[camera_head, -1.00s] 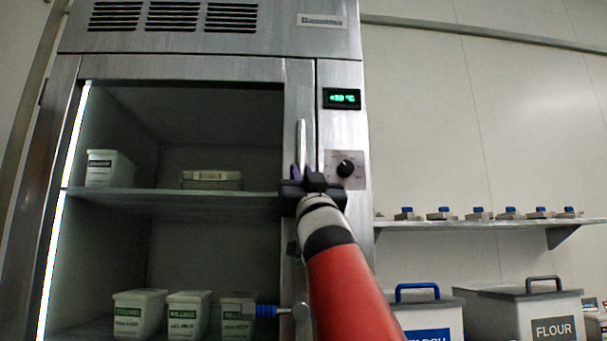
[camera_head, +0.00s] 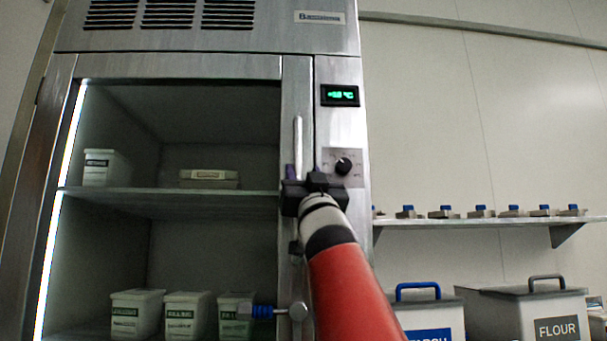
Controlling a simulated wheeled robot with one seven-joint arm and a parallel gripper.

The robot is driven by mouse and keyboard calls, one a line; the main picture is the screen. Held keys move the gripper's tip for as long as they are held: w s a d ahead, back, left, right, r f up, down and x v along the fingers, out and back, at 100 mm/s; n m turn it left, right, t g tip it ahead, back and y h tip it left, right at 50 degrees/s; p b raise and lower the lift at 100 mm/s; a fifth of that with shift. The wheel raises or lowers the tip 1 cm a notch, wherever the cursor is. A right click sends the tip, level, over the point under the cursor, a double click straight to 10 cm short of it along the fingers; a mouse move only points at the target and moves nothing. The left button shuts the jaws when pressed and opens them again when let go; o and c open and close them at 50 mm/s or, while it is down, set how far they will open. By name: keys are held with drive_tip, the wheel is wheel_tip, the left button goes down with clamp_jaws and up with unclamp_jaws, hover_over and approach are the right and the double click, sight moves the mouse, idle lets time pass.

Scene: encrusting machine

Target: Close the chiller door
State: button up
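The chiller (camera_head: 190,68) is a tall steel cabinet filling the left half of the view. The chiller door (camera_head: 297,95) has a steel frame around a large pane through which the shelves show. It looks flush with the cabinet front, though a small gap cannot be ruled out. Its vertical bar handle (camera_head: 298,135) is on the right frame strip. My gripper (camera_head: 303,174) is at the handle's lower part, with its fingertips apart on either side of the bar. Its body hides the handle's lower end, and contact with the bar cannot be told.
A control panel with a green display (camera_head: 340,95) and a black knob (camera_head: 342,166) is just right of the door. White tubs (camera_head: 137,312) stand inside. A wall shelf (camera_head: 480,223) with small blue-topped items and a flour bin (camera_head: 555,325) are at right.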

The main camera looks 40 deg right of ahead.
drive_tip(key=b+v, duration=0.3)
drive_tip(key=v, duration=0.4)
drive_tip(key=shift+s+f, duration=0.3)
